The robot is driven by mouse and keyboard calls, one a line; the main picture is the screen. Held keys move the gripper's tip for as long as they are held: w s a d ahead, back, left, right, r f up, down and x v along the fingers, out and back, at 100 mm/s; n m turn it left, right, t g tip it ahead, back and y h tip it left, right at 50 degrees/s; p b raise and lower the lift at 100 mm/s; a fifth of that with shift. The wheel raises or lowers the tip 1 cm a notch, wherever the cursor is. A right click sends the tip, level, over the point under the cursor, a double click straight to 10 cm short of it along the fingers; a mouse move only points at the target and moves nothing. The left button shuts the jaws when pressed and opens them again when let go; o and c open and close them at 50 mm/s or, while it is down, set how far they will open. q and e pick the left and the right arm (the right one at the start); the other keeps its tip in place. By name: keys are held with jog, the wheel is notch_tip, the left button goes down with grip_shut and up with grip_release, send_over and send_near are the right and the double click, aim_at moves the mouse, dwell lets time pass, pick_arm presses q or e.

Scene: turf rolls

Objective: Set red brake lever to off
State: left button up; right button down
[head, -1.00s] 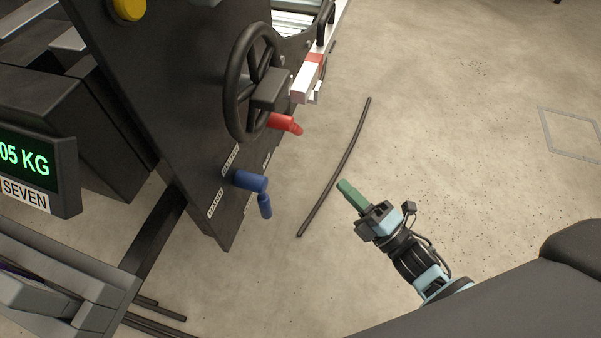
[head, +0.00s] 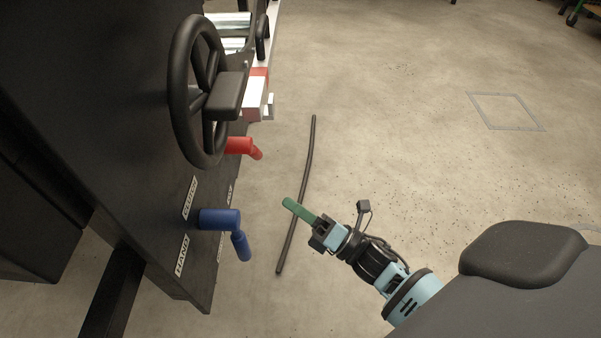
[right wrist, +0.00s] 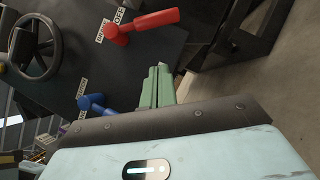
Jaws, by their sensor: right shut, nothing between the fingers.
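The red brake lever (head: 242,147) sticks out from the dark machine panel in the head view, below the handwheel, its end bent down to the right. The right wrist view also shows the red lever (right wrist: 142,25) at the top, near small white labels. My right gripper (head: 290,204) has green fingers, shut and empty. It is in the air to the right of the panel, below and right of the red lever and apart from it. In the right wrist view the gripper's fingers (right wrist: 158,84) point up toward the panel. My left gripper is not in view.
A blue lever (head: 219,219) sits below the red one, beside labels reading HAND and CLUTCH. A black handwheel (head: 180,92) and a red and white block (head: 256,96) are above. A dark rod (head: 297,196) lies on the floor.

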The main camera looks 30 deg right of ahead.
jog(key=w+a+r+b, duration=0.1)
jog(key=w+r, duration=0.3)
jog(key=w, duration=0.4)
jog(key=shift+w+a, duration=0.2)
jog(key=shift+a, duration=0.1)
jog(key=shift+r, duration=0.1)
